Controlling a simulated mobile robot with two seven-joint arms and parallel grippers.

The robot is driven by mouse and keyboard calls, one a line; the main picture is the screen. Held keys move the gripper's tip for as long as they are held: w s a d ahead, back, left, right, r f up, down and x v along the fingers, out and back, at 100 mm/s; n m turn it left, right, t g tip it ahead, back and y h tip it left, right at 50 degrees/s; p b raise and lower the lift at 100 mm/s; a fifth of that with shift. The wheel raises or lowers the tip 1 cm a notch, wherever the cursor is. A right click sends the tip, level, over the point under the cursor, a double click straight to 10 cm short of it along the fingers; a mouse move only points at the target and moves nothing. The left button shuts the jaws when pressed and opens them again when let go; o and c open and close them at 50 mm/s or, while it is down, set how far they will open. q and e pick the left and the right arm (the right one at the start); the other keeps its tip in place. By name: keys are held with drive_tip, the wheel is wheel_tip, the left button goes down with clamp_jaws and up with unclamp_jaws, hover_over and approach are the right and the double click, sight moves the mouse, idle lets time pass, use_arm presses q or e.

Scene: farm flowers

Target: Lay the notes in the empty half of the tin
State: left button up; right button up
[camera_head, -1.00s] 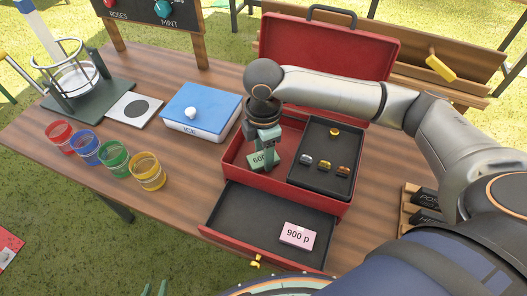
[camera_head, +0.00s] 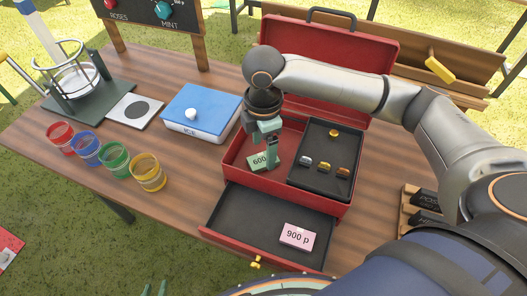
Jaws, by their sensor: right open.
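The red tin (camera_head: 232,170) stands on the table with its lid up. A green note bundle marked 600 (camera_head: 257,162) lies in its left half, partly covered by my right gripper. A pink note bundle marked 900 p (camera_head: 297,237) lies in the pulled-out front drawer (camera_head: 240,220). My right gripper (camera_head: 272,163) points down into the left half, open, its fingers just right of the green notes. Whether it touches them is unclear. Two fingertips of my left gripper (camera_head: 154,289) show apart at the bottom edge, with nothing seen between them.
The tin's right half holds a black tray (camera_head: 322,185) with several coin-like pieces. A blue-lidded ICE box (camera_head: 203,106) is left of the tin. Several coloured cups (camera_head: 115,158) stand further left. A metal stand (camera_head: 75,95) is at the far left.

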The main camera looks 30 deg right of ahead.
sight(263, 160)
wheel_tip(263, 160, up, 9)
drive_tip(key=p, duration=0.1)
drive_tip(key=shift+r, duration=0.2)
idle(0.4)
